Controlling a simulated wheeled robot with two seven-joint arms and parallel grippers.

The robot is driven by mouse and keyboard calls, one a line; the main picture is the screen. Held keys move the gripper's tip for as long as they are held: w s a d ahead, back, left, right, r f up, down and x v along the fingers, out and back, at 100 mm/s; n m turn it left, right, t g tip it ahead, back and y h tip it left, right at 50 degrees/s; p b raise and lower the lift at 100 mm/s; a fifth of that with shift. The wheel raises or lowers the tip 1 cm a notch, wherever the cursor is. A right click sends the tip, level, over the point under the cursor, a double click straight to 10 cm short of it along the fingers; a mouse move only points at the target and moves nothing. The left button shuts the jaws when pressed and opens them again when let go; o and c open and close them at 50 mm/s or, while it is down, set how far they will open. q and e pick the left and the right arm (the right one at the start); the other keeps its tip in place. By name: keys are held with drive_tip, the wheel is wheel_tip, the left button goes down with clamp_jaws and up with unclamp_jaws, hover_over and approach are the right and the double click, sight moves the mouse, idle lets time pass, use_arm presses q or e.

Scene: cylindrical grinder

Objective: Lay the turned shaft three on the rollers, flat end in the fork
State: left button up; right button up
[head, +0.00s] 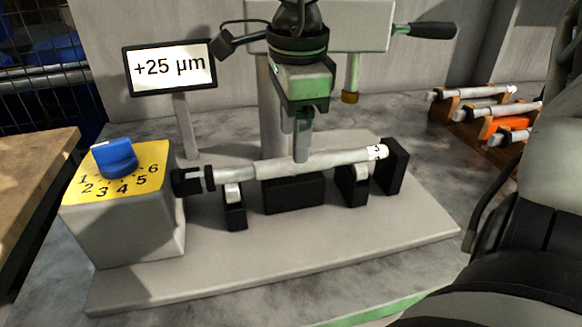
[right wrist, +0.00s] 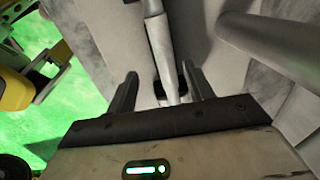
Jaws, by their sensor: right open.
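The turned shaft three (head: 330,161), a pale stepped bar with a "3" label at its right end, lies across the rollers (head: 233,192) in the head view. Its thinner left end meets the black fork (head: 194,180); whether the flat is fully seated is too small to tell. My right gripper (head: 300,150) points down over the middle of the shaft. It is open, with the shaft (right wrist: 164,45) between its fingers in the right wrist view, where the gripper (right wrist: 160,84) also shows. Contact with the shaft cannot be told. My left gripper is not in view.
A black end stop (head: 393,166) stands at the shaft's right end. A grey dial box (head: 125,232) with a blue knob (head: 115,158) is at left. A display (head: 170,67) reads +25 µm. A brass-tipped probe (head: 350,97) hangs behind. Shaft racks (head: 460,113) stand back right.

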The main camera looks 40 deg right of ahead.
sight(293, 166)
drive_tip(key=shift+w+d+f+b, duration=0.1)
drive_tip(key=shift+w+f, duration=0.05)
drive_tip(key=shift+f, duration=0.75)
drive_tip(key=shift+w+d+f+b, duration=0.1)
drive_tip(key=shift+w+f, duration=0.1)
drive_tip(key=shift+f, duration=0.65)
drive_tip(key=shift+w+d+f+b, duration=0.1)
drive_tip(key=shift+w+f, duration=0.05)
drive_tip(key=shift+f, duration=0.75)
clamp_jaws()
drive_tip(key=shift+w+r, duration=0.1)
drive_tip(key=shift+r, duration=0.1)
